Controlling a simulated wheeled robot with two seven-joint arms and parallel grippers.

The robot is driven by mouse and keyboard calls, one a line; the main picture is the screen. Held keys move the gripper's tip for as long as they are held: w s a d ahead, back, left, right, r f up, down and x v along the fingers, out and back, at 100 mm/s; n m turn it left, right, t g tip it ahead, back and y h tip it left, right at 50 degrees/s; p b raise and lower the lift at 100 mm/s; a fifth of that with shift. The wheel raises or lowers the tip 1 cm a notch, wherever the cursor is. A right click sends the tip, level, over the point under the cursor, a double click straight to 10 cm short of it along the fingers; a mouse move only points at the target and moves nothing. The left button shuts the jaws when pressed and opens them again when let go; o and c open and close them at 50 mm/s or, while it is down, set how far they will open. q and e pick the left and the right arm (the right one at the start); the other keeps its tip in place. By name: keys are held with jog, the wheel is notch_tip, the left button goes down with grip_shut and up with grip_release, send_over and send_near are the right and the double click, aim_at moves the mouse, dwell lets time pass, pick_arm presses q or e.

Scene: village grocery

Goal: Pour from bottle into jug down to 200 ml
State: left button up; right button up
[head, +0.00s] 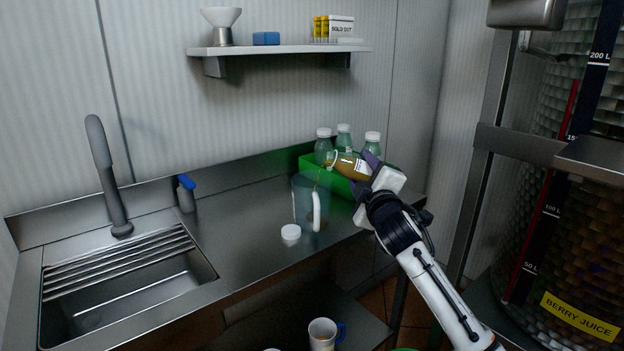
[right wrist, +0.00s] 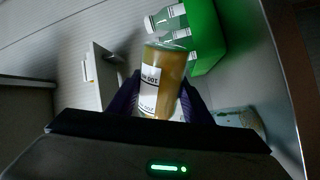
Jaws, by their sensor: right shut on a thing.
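My right gripper (head: 367,174) is shut on a bottle (head: 349,166) of brown-orange liquid with a white label. The bottle is tilted, its mouth to the left, above the jug. A thin amber stream runs from the mouth down into the jug (head: 302,200), which is clear with a white handle and stands upright on the steel counter. Its liquid level is too dim to read. In the right wrist view the bottle (right wrist: 172,66) sits between the dark fingers (right wrist: 160,98), its label partly showing. A white cap (head: 290,232) lies on the counter by the jug. My left gripper is not in view.
A green crate (head: 313,166) with several capped bottles (head: 323,146) stands behind the jug. A sink (head: 125,285) with a tap (head: 108,180) is at the left. A wall shelf (head: 280,49) hangs above. A berry juice tank (head: 560,200) stands right. The counter between sink and jug is clear.

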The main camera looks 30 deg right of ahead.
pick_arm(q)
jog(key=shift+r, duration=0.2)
pick_arm(e)
jog(key=shift+r+n, duration=0.3)
jog(key=shift+r, duration=0.05)
jog(key=shift+r, duration=0.1)
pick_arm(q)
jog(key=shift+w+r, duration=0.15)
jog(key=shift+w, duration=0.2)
pick_arm(e)
jog(key=shift+d, duration=0.1)
pick_arm(q)
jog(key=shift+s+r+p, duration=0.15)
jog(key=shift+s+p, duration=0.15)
jog(key=shift+p, duration=0.25)
pick_arm(e)
jog(key=shift+r+n, duration=0.3)
jog(key=shift+n, duration=0.2)
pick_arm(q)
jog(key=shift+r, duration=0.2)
pick_arm(e)
jog(key=shift+a+r, duration=0.1)
jog(key=shift+a, duration=0.1)
pick_arm(q)
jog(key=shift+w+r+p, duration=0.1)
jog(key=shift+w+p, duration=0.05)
jog(key=shift+p, duration=0.15)
